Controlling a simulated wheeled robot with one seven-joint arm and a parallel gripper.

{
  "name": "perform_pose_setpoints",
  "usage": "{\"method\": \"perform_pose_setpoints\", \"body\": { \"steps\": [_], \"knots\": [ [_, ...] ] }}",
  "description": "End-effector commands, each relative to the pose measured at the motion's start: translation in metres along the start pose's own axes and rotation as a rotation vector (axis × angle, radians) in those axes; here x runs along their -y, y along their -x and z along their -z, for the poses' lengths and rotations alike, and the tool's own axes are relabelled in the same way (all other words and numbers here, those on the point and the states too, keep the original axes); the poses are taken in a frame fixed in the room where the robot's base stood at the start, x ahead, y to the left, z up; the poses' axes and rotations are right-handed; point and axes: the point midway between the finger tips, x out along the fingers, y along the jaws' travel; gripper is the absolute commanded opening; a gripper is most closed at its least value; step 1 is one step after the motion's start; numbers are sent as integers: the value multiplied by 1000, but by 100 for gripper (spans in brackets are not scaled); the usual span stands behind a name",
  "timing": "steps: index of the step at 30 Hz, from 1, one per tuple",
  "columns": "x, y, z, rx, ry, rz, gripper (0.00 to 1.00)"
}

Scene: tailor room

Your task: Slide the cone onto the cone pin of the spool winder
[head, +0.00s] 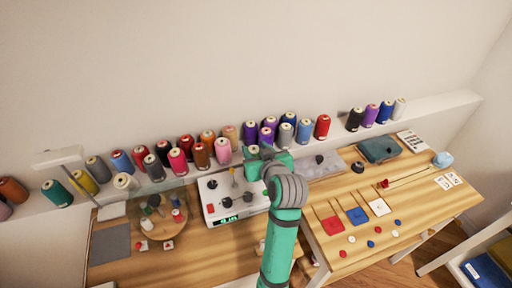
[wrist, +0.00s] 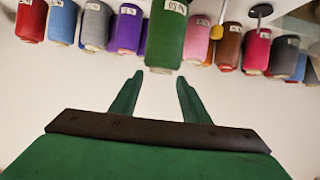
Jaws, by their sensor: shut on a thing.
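A dark green thread cone (wrist: 166,35) with a white numbered label is at the top middle of the wrist view. My gripper (wrist: 160,78) is shut on it, with one green finger at each side of its near end. In the head view my gripper (head: 256,152) is above the back right of the spool winder, and I cannot clearly make out the held cone. The spool winder (head: 238,208) is a white box on the wooden table, with several dark round parts, a red button and a green display. I cannot tell for sure which part is the cone pin.
A wall shelf (head: 440,104) behind the table bears a long row of coloured thread cones close to my gripper. A round wooden tray (head: 166,226) with small spools lies left of the winder. A second table (head: 410,215) with coloured squares stands right.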

Motion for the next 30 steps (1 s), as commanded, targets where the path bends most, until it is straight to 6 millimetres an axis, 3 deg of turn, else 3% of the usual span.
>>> {"method": "perform_pose_setpoints", "body": {
  "steps": [14,15,17,26,30],
  "knots": [
    [0,-5,-12,-1,0,0,0],
    [0,-5,-11,-2,0,0,49],
    [0,-5,-11,-2,0,0,64],
    [0,-4,-12,0,0,0,64],
    [-1,5,-11,-2,-1,-1,64]
  ]
}}
